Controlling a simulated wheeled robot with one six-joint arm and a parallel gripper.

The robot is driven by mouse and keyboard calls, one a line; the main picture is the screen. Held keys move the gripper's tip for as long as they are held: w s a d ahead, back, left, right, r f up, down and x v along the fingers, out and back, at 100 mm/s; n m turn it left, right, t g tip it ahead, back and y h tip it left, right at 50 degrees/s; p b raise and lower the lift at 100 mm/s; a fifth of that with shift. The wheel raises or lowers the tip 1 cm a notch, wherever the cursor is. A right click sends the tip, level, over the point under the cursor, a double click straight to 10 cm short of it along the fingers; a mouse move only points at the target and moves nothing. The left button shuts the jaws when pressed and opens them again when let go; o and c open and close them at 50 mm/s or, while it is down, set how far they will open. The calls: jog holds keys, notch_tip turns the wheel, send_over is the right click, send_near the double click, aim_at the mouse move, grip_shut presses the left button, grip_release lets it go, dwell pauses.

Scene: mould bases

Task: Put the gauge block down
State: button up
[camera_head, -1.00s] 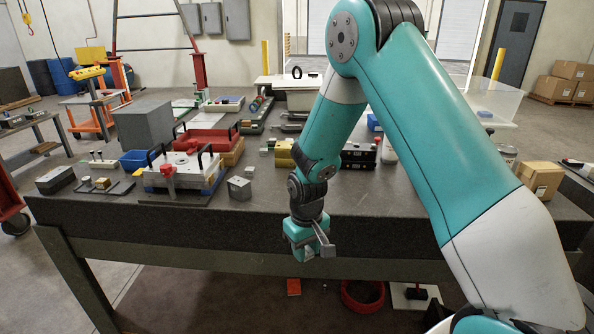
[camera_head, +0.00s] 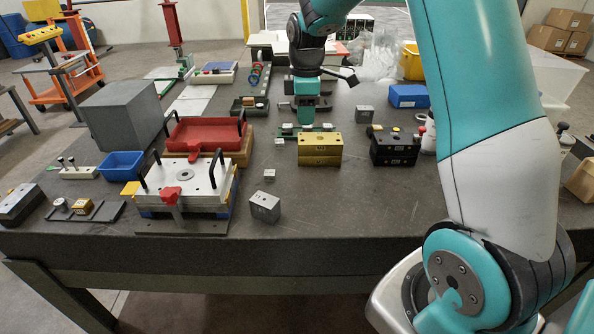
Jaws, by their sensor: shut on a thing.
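My gripper (camera_head: 306,117) points down over the middle of the dark bench (camera_head: 350,205), just behind a yellow block (camera_head: 320,149). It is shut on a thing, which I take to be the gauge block. The held block itself cannot be made out, as it is small and far off at the fingertips. A low green holder (camera_head: 304,128) with small pale pieces lies right by the fingertips, partly behind the yellow block. I cannot tell whether the fingertips touch it. Two small steel cubes stand loose on the bench, one nearer (camera_head: 270,174) and one farther (camera_head: 280,142).
A white mould plate (camera_head: 183,179) with black handles and a red tray (camera_head: 204,134) stand left. A grey steel block (camera_head: 265,207) stands near the front edge. A black block (camera_head: 394,148) and blue box (camera_head: 408,96) stand right. The front middle of the bench is clear.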

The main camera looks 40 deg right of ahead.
aim_at(305, 183)
notch_tip(305, 183, down, 19)
jog(key=p, duration=0.3)
jog(key=shift+s+d+p, duration=0.1)
jog(key=shift+p, duration=0.25)
jog(key=shift+f, duration=0.2)
jog(key=o, duration=1)
jog(key=shift+r, duration=0.15)
